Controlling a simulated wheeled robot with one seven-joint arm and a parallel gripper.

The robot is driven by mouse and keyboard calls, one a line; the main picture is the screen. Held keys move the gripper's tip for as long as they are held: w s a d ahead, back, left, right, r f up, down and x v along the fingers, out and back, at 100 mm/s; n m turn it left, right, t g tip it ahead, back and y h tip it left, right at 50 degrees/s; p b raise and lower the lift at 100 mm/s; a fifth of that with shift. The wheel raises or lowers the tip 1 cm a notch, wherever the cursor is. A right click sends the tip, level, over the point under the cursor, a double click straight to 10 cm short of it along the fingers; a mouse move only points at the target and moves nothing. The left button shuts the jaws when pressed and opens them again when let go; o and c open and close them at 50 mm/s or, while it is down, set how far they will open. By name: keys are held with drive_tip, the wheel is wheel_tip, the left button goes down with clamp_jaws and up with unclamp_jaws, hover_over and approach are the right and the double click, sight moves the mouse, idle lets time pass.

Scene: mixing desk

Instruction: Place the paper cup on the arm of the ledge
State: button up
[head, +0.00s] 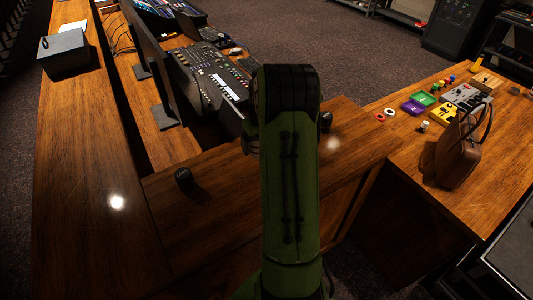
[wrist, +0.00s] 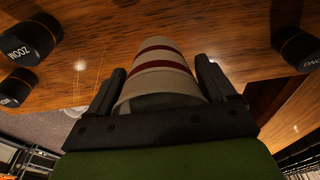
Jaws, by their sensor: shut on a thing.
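The paper cup (wrist: 158,68) shows in the wrist view, cream with dark red bands. My gripper (wrist: 163,88) is shut on it, with one black finger on each side. The wooden ledge surface (wrist: 120,28) fills the view beyond the cup. I cannot tell whether the cup touches it. In the head view, the ledge (head: 95,215) runs along the left, and its arm (head: 225,200) extends right across the front of the desk. My green arm hides the gripper and the cup there.
Black cylinders stand on the ledge arm, one left of my arm (head: 184,180) and one right (head: 325,122). A mixing console (head: 215,80) and monitors lie behind. A brown bag (head: 458,150) and small colourful items occupy the right desk. A grey box (head: 65,52) sits far left.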

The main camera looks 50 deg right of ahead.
wheel_tip(320, 180, down, 7)
drive_tip(key=shift+w+f, duration=0.1)
drive_tip(key=shift+f, duration=0.1)
drive_tip(key=shift+r, duration=0.1)
drive_tip(key=o, duration=0.8)
drive_tip(key=shift+f, duration=0.2)
drive_tip(key=shift+r, duration=0.1)
